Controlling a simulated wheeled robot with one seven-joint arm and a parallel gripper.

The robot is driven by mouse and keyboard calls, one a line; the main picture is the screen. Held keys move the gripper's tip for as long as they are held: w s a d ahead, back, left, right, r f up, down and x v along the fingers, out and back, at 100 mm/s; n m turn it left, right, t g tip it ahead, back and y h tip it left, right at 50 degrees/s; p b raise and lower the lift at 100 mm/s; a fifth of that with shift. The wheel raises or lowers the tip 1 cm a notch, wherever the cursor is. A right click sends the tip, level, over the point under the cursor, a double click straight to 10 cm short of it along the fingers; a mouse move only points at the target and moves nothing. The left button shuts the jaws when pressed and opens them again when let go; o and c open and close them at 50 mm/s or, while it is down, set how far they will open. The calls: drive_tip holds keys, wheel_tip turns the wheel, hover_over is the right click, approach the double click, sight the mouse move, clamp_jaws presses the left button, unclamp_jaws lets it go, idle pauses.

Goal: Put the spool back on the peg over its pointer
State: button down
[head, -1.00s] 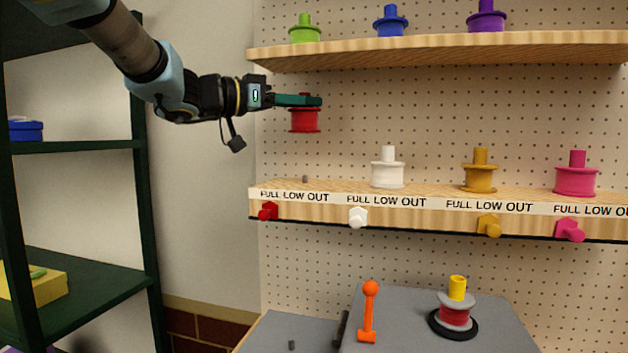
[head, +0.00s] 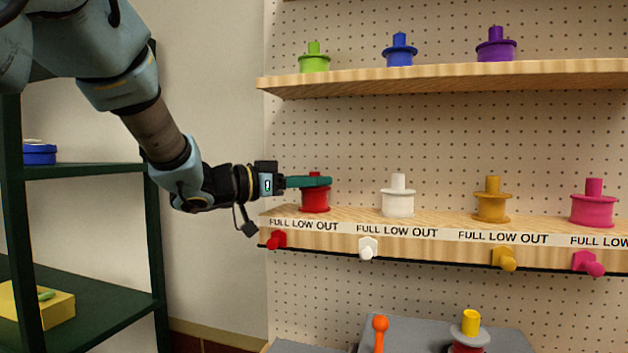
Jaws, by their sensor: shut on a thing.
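The red spool (head: 315,200) is at the left end of the lower shelf (head: 435,221), level with the white spool beside it. My gripper (head: 309,182) is shut on the top of the red spool, its teal fingers reaching in from the left. The peg at that end does not show; the spool covers its place. The red pointer (head: 276,240) sticks out from the shelf's front edge below and a little left of the spool, at the word FULL. I cannot tell whether the spool's base touches the shelf.
White (head: 397,199), ochre (head: 492,202) and pink (head: 594,206) spools stand to the right on the same shelf. The upper shelf (head: 450,77) holds green, blue and purple spools above. A dark green rack (head: 95,170) stands at the left.

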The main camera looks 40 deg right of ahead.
drive_tip(key=c, duration=0.7)
unclamp_jaws()
drive_tip(key=shift+f, duration=0.1)
drive_tip(key=b+v, duration=0.3)
drive_tip(key=v, duration=0.9)
drive_tip(key=shift+b, duration=0.3)
